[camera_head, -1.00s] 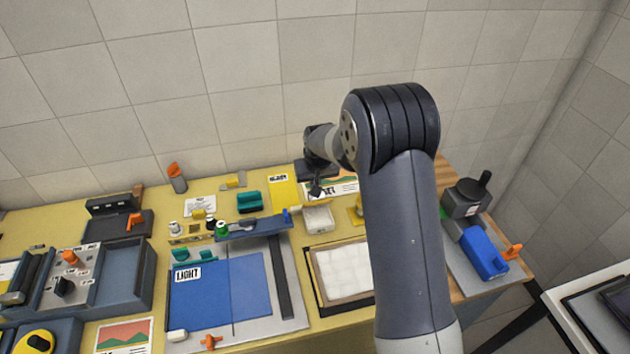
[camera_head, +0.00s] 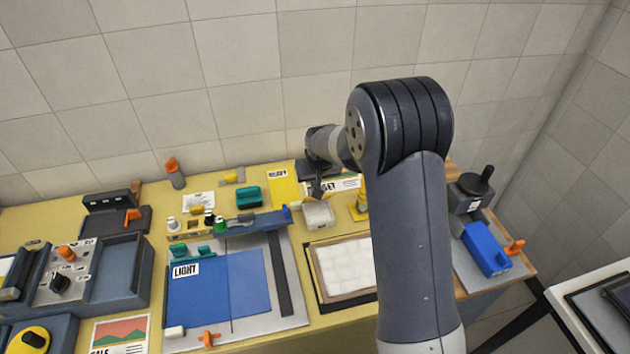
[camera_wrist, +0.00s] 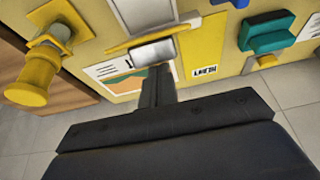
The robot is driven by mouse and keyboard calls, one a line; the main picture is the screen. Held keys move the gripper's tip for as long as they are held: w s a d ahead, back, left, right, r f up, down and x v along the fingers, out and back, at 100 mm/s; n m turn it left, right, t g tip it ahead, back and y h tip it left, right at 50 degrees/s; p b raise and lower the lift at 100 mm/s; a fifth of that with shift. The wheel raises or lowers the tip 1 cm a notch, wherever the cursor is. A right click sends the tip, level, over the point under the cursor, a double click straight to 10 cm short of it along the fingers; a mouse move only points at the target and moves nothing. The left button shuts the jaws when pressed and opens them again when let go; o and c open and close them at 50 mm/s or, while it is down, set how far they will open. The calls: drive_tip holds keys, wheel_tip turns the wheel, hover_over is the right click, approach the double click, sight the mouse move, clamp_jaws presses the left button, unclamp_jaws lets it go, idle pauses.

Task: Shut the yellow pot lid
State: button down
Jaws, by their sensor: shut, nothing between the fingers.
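A small whitish pot (camera_head: 318,217) stands on the yellow bench, near the middle of the head view. It also shows at the top of the wrist view (camera_wrist: 140,14). Its thin yellow lid (camera_wrist: 170,32) shows as a narrow slanted strip along the pot's edge nearest my gripper, and looks raised rather than flat. My gripper (camera_head: 317,190) is shut and empty, on the wall side of the pot. In the wrist view its fingertips (camera_wrist: 152,52) are right beside the lid strip. I cannot tell whether they touch it. My arm hides part of the bench.
A yellow knobbed object (camera_wrist: 38,68) stands close beside the pot. A framed white pad (camera_head: 345,270) lies in front. A blue-armed trimmer (camera_head: 245,224) and teal stapler-like piece (camera_head: 249,197) are to the left. A tiled wall rises close behind.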

drive_tip(key=shift+s+f+t+b, duration=0.15)
drive_tip(key=shift+s+t+b, duration=0.15)
drive_tip(key=shift+b, duration=0.55)
drive_tip(key=s+t+b, duration=0.1)
drive_tip(key=b, duration=0.4)
drive_tip(key=s+f+t+b, duration=0.1)
drive_tip(key=b, duration=0.4)
drive_tip(key=s+f+t+b, duration=0.1)
drive_tip(key=t+b, duration=0.1)
drive_tip(key=b, duration=0.3)
drive_tip(key=shift+s+d+y, duration=0.15)
drive_tip(key=shift+d+y, duration=0.25)
drive_tip(key=t+b, duration=0.1)
drive_tip(key=b, duration=0.4)
drive_tip(key=s+f+t+b, duration=0.1)
drive_tip(key=b, duration=0.4)
drive_tip(key=s+f+t+b, duration=0.1)
drive_tip(key=t+b, duration=0.1)
drive_tip(key=b, duration=0.4)
drive_tip(key=shift+s+d+y, duration=0.25)
drive_tip(key=shift+y, duration=0.15)
drive_tip(key=shift+s+t+b, duration=0.15)
drive_tip(key=shift+t+b, duration=0.15)
drive_tip(key=shift+b, duration=0.6)
drive_tip(key=shift+s+d+f+b, duration=0.1)
drive_tip(key=shift+s+f+b, duration=0.25)
drive_tip(key=shift+b, duration=1.2)
drive_tip(key=shift+w, duration=0.1)
